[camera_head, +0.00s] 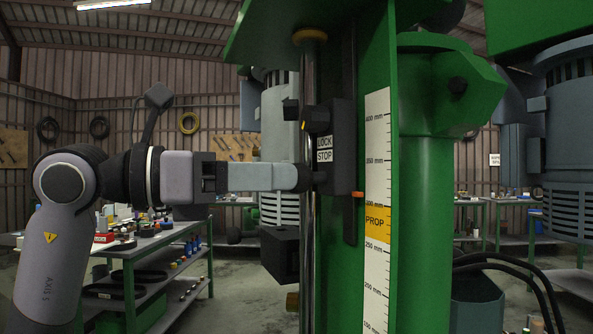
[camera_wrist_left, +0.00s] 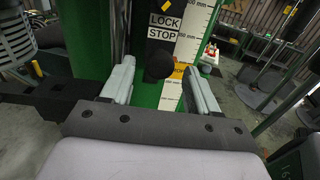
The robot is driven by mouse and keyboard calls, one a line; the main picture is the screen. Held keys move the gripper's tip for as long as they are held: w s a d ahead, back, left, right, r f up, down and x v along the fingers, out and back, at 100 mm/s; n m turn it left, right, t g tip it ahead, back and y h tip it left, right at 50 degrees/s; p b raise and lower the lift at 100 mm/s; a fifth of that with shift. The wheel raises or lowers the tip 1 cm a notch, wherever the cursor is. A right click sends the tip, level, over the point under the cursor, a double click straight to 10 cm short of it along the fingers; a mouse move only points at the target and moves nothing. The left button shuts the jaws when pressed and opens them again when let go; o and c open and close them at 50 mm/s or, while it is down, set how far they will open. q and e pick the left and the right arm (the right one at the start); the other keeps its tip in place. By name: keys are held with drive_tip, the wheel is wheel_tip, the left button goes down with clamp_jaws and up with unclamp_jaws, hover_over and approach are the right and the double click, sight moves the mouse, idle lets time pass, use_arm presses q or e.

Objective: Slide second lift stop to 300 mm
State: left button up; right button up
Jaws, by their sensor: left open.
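The lift stop is a black block labelled LOCK STOP (camera_head: 341,125) on a vertical rod beside a green column. Its orange pointer (camera_head: 357,194) sits near the 300 mm label, slightly above it in the head view. The white scale (camera_head: 376,240) has a yellow PROP band just below that label. My left gripper (camera_head: 300,177) reaches the block from the left. In the left wrist view its open fingers (camera_wrist_left: 164,83) stand either side of a round black knob (camera_wrist_left: 158,64), with gaps visible on both sides. My right gripper is not in view.
Another black block (camera_head: 281,254) stands lower, left of the rod (camera_head: 308,85). A workbench (camera_head: 130,249) with tools is behind my left arm. Green machinery (camera_head: 424,230) stands right of the scale.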

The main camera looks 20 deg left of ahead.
sight(321, 148)
use_arm(q)
drive_tip(key=shift+p+x, duration=0.3)
drive_tip(key=shift+x, duration=1.95)
clamp_jaws()
drive_tip(key=shift+f+b, duration=0.3)
drive_tip(key=shift+f, duration=0.05)
unclamp_jaws()
drive_tip(key=shift+s+a, duration=0.1)
